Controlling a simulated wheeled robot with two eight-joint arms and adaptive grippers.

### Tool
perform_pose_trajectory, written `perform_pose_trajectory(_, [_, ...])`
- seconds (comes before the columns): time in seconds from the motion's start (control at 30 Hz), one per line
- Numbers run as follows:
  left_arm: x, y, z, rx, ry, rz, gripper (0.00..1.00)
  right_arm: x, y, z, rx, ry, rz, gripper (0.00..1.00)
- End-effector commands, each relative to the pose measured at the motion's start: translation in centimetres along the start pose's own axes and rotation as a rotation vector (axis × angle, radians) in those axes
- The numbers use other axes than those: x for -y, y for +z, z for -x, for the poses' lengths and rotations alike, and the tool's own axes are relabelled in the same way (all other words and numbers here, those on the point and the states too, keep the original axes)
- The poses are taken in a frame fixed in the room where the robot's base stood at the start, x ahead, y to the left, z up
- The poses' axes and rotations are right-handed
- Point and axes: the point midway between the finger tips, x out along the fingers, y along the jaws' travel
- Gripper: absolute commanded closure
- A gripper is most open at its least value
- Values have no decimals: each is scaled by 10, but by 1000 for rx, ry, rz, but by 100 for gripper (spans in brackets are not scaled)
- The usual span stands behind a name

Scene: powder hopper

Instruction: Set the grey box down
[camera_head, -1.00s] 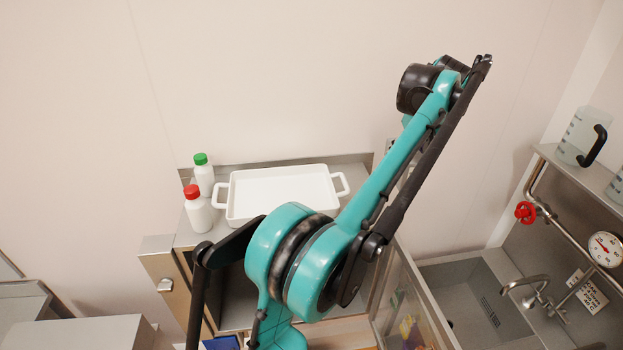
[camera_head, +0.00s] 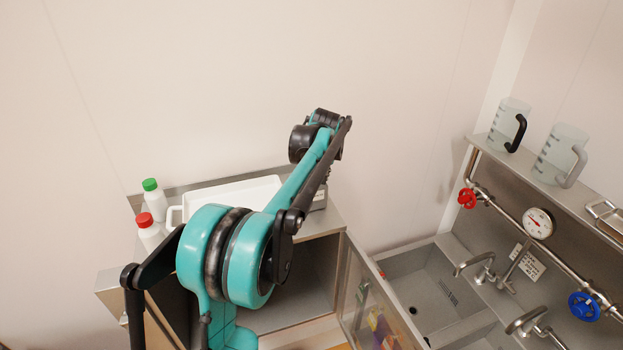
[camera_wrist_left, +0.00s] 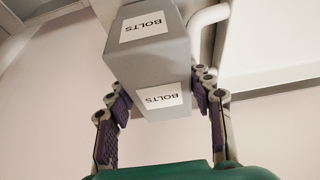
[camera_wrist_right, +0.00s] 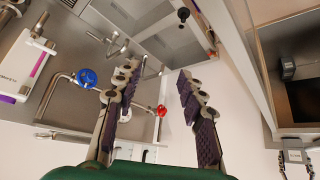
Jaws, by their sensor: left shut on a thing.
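The grey box with "BOLTS" labels (camera_wrist_left: 152,70) fills the upper middle of the left wrist view. My left gripper (camera_wrist_left: 162,88) is shut on it, with a purple-padded finger on each side. A white handle, apparently the tray's, shows just beside the box. In the head view my left arm hides most of the gripper; a small grey part shows behind the arm, right of the white tray (camera_head: 235,194). Whether the box touches the counter cannot be told. My right gripper (camera_wrist_right: 158,78) is open and empty, with sink fittings beyond it.
A green-capped bottle (camera_head: 154,202) and a red-capped bottle (camera_head: 149,232) stand left of the tray on the steel counter. To the right are a sink (camera_head: 430,285), taps, a red valve wheel (camera_head: 467,198), a blue valve wheel (camera_head: 584,307) and a shelf with clear jugs (camera_head: 510,124).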

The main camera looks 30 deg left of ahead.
Motion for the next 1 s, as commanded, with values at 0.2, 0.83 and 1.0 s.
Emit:
perform_pose_trajectory(0.2, [0, 2, -3, 0, 0, 0, 92, 0, 0, 0, 0, 0, 0, 60])
perform_pose_trajectory(0.83, [0, 2, -5, 1, 0, 0, 28, 0, 1, -1, 0, 0, 0, 60])
perform_pose_trajectory(1.0, [0, 2, 11, 0, 0, -1, 28, 0, 2, -2, 0, 0, 0, 60])
